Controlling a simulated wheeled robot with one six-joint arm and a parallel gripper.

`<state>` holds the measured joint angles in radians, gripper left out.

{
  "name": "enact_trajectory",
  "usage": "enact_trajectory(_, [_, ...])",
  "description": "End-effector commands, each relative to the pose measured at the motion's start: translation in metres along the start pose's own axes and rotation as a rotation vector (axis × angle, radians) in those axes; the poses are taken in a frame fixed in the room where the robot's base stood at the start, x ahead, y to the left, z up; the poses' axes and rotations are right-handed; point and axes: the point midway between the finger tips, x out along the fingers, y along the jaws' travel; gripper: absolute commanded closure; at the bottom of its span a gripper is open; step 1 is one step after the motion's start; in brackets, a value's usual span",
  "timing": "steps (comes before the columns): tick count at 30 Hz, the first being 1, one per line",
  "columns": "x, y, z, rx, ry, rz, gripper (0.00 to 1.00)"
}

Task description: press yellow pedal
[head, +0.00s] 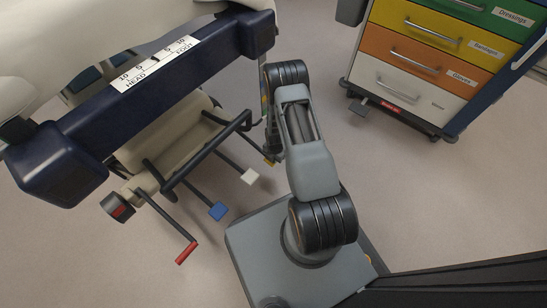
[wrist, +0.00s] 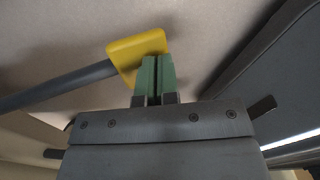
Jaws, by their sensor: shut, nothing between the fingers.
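The yellow pedal (wrist: 136,50) is a flat pad on the end of a dark grey bar in the wrist view. My gripper (wrist: 155,62) is shut and empty, its green fingertips side by side. The fingertips overlap the lower right part of the yellow pad in that view; I cannot tell whether they touch it. In the head view only a small bit of the yellow pedal (head: 269,162) shows beside my arm, and my gripper is mostly hidden behind the arm.
A white pedal (head: 250,176), a blue pedal (head: 218,211) and a red pedal (head: 187,253) stick out from under the stretcher (head: 100,120). A drawer cart (head: 425,60) stands at upper right. Bare floor lies between the cart and my base.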

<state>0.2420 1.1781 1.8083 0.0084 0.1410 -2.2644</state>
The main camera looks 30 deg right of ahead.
Motion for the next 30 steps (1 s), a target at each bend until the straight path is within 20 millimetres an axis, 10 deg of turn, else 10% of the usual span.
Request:
enact_trajectory(12, [-0.076, -0.031, 0.002, 0.006, 0.002, -0.003, 1.00])
enact_trajectory(30, [-0.091, -0.037, 0.002, 0.002, 0.002, -0.002, 1.00])
